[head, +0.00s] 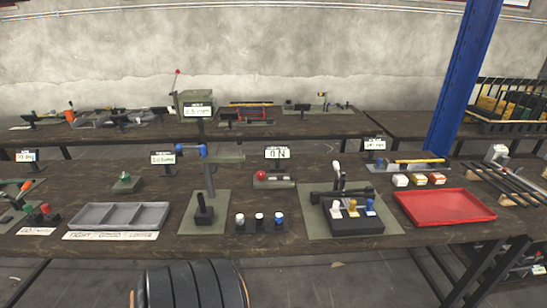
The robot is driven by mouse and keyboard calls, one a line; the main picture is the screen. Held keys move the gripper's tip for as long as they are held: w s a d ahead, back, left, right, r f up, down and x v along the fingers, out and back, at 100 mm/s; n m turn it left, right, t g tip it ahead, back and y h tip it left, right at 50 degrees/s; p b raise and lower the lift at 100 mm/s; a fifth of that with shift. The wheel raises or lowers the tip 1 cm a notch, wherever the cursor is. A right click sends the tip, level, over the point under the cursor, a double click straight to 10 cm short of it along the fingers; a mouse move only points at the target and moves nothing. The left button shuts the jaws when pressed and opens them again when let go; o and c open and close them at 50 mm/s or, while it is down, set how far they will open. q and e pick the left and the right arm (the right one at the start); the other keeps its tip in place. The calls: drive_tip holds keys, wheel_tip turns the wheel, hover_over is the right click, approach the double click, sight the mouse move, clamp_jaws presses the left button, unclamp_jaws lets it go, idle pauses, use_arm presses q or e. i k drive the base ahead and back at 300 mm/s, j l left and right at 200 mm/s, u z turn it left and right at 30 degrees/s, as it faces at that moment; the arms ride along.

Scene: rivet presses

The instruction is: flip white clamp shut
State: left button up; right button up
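A dark fixture (345,193) stands on a grey-green mat right of the bench's middle. An upright lever with a white tip (336,165) rises at its back. On the black block (357,227) at its front stand small pieces with a white top (336,206), a yellow top (352,206) and a blue top (370,205). The white-tipped lever looks raised; which white part is the clamp, I cannot tell for sure. Neither of my grippers is in view.
A red tray (444,206) lies right of the fixture. A black rack with white- and blue-topped pieces (261,228) stands to its left. Further left are a press (206,180) and a grey divided tray (119,216). A blue post (463,75) rises behind at right.

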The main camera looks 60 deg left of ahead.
sight(336, 166)
drive_tip(key=u, duration=1.45)
drive_tip(key=l+u, duration=0.25)
drive_tip(key=l, duration=0.2)
drive_tip(key=i, duration=0.05)
